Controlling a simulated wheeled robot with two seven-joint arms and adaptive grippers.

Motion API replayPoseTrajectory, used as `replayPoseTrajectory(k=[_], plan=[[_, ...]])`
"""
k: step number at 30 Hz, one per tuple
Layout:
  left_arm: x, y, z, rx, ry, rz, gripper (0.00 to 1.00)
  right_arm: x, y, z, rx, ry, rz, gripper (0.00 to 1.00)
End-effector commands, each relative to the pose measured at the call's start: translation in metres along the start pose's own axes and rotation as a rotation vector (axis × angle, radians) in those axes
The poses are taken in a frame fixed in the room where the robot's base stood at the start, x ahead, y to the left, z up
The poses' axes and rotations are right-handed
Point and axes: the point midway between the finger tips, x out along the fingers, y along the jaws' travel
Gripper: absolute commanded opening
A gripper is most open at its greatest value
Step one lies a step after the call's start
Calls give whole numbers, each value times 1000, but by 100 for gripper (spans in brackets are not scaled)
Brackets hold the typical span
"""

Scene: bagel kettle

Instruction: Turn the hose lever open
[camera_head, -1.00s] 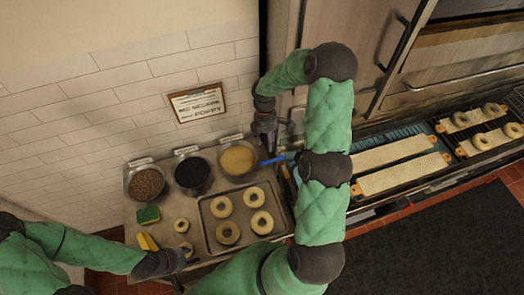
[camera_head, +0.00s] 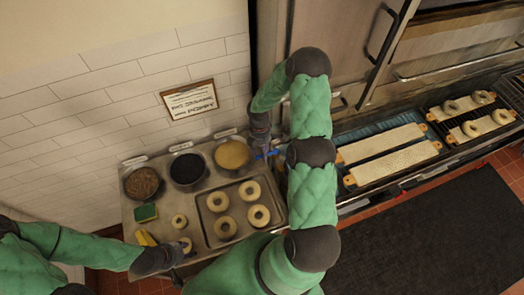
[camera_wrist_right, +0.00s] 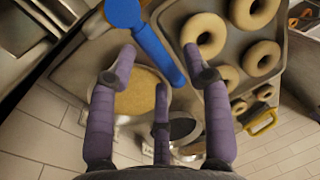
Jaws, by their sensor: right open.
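The blue hose lever (camera_head: 266,154) is at the back right corner of the metal counter, beside the yellow topping bowl (camera_head: 232,154). The right wrist view shows its blue handle (camera_wrist_right: 155,42) slanting between my finger tips. My right gripper (camera_wrist_right: 159,58) is open, with two fingers on one side and one on the other spread around the handle; I cannot tell whether any finger touches it. In the head view my right gripper (camera_head: 262,142) points down at the lever, and my arm hides part of the area. My left gripper (camera_head: 180,264) is low near a small bagel (camera_head: 186,244).
A tray (camera_head: 207,234) of bagels lies just in front of the lever. Bowls of dark seeds (camera_head: 188,170) and brown topping (camera_head: 142,184) stand along the wall. Bagel boards (camera_head: 390,146) and an oven are to the right.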

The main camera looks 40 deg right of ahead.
Motion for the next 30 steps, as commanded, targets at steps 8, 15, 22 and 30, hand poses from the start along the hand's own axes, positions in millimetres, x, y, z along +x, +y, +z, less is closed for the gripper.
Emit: replayPoseTrajectory(k=[8,15,22,30], plan=[[0,0,0,0,0,0,40,0,0,0,0,0,0,0],[1,0,0,0,0,0,40,0,-1,0,-12,-2,0,0],[6,-2,0,0,0,0,40,1,-5,-1,-95,-19,1,0],[16,-6,-1,0,0,0,40,4,-18,0,-303,-60,0,0]])
